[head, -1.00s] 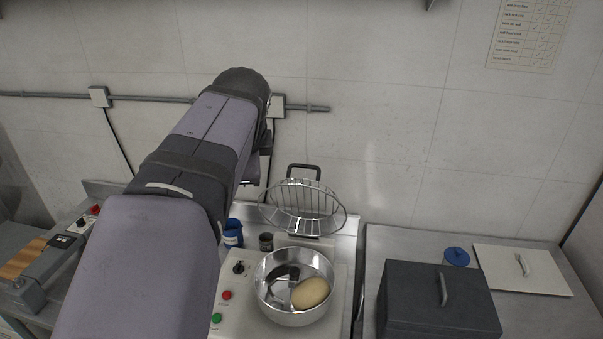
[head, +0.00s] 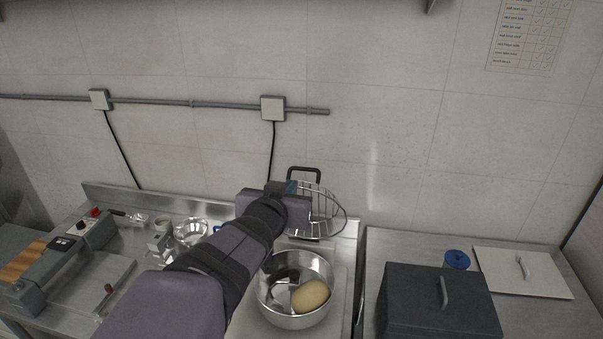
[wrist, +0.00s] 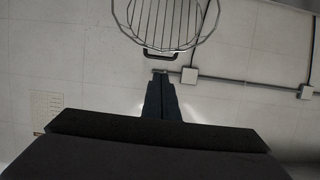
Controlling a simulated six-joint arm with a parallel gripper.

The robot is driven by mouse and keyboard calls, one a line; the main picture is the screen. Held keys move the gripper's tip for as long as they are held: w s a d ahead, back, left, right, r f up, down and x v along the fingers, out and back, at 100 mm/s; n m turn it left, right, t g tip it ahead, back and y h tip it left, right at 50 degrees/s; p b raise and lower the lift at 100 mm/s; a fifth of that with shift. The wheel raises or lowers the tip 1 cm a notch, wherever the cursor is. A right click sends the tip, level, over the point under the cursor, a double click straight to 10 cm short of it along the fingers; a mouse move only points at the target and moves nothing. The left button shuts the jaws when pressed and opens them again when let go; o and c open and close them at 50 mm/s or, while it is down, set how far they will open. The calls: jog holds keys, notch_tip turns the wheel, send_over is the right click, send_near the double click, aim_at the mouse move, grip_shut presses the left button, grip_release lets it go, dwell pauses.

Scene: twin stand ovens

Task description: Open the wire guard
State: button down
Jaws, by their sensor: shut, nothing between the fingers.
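The wire guard (head: 327,218) is a round metal cage with a dark handle (head: 303,171). It stands tilted up behind the steel bowl (head: 268,302), clear of the bowl's mouth. The bowl holds a pale, dough-like lump (head: 310,295) and a dark metal part. My gripper (head: 291,187) is in front of the guard's left part and hides it. In the wrist view my gripper (wrist: 161,74) is shut and empty, its tips just below the guard's handle (wrist: 161,52) in the picture. The guard (wrist: 166,22) fills the top there. I cannot tell whether they touch.
A dark box with a handle (head: 440,305), a blue-lidded jar (head: 456,260) and a white lid (head: 523,270) are on the right counter. A grey device (head: 60,262) and small metal dishes (head: 190,230) are on the left. The wall is close behind the guard.

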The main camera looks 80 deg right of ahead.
jog(key=shift+d, duration=0.1)
jog(key=b, duration=0.3)
send_near(304, 169)
jog(key=x, duration=0.4)
jog(key=shift+d+f, duration=0.1)
jog(key=shift+d, duration=0.3)
jog(key=shift+p+x, duration=0.5)
jog(key=shift+x, duration=0.25)
jog(key=d, duration=0.5)
jog(key=shift+d+p, duration=0.25)
jog(key=shift+p, duration=0.05)
jog(key=shift+a, duration=0.1)
